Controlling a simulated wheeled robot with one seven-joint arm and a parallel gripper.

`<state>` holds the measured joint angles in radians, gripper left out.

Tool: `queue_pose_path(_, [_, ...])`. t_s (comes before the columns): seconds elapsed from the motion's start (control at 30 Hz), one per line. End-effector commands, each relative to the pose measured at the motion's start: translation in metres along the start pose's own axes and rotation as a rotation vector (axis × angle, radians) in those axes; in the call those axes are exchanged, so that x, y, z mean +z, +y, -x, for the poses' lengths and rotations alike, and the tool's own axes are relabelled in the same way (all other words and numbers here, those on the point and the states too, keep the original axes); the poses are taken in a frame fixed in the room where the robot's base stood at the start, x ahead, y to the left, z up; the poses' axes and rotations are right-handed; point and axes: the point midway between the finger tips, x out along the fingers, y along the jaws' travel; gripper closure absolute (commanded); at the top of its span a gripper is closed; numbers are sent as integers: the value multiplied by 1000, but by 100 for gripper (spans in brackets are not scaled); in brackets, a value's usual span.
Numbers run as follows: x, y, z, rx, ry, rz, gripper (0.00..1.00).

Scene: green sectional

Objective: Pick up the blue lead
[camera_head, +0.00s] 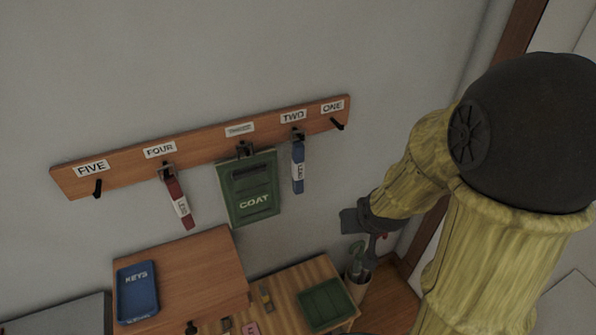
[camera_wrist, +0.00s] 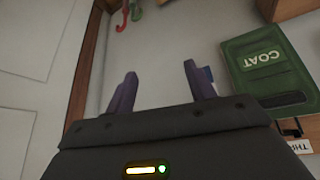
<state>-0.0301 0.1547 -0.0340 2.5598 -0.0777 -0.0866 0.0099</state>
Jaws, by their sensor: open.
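The blue lead (camera_head: 298,172) hangs from the hook under the "TWO" label on the wall rack. It is a narrow blue strap with a white tag. My gripper (camera_head: 347,220) is below and to the right of it in the head view, apart from it. In the wrist view my gripper (camera_wrist: 160,70) is open, with nothing visible between its two fingers. A small blue patch (camera_wrist: 208,74), probably the lead, shows behind the right finger. The rest of it is hidden there.
The wooden rack (camera_head: 210,138) also holds a green "COAT" pouch (camera_head: 248,205) and a red lead (camera_head: 178,200). The "ONE" and "FIVE" hooks are empty.

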Motion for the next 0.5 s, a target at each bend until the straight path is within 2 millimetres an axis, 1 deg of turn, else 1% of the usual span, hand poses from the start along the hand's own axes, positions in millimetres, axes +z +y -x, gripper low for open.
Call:
queue_pose_path(0.03, [-4,-2,-17,-4,46,15,45])
queue_pose_path(0.2, [-32,-9,-51,-27,240,62,45])
queue_pose_path(0.4, [-57,-25,-79,-80,468,110,45])
queue_pose_path(0.5, [-66,-34,-89,-116,580,129,45])
